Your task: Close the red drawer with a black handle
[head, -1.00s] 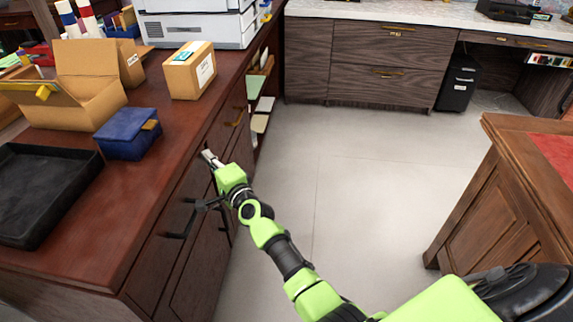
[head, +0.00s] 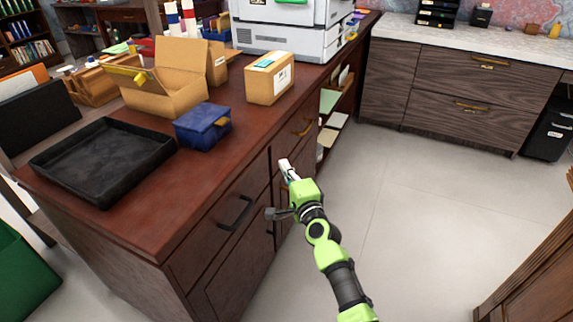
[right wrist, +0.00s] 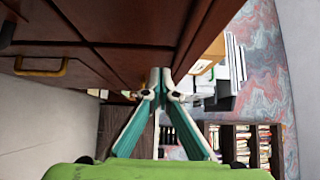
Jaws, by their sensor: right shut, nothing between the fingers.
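The red-brown drawer (head: 205,240) with a black handle (head: 236,212) is in the near part of the wooden desk's side in the head view. Its front looks about flush with the desk side; I cannot tell whether a small gap remains. My right gripper (head: 286,166) is shut and empty, beside the desk's side, past the far end of this drawer. In the right wrist view its fingertips (right wrist: 160,75) meet close to the red-brown wood; contact is unclear. My left gripper is out of view.
A brass-handled drawer (head: 295,130) is farther along the desk. On the desktop (head: 150,215) are a black tray (head: 60,160), a blue box (head: 205,135), cardboard boxes (head: 268,80) and a printer (head: 290,40). The floor (head: 400,220) to the right is clear.

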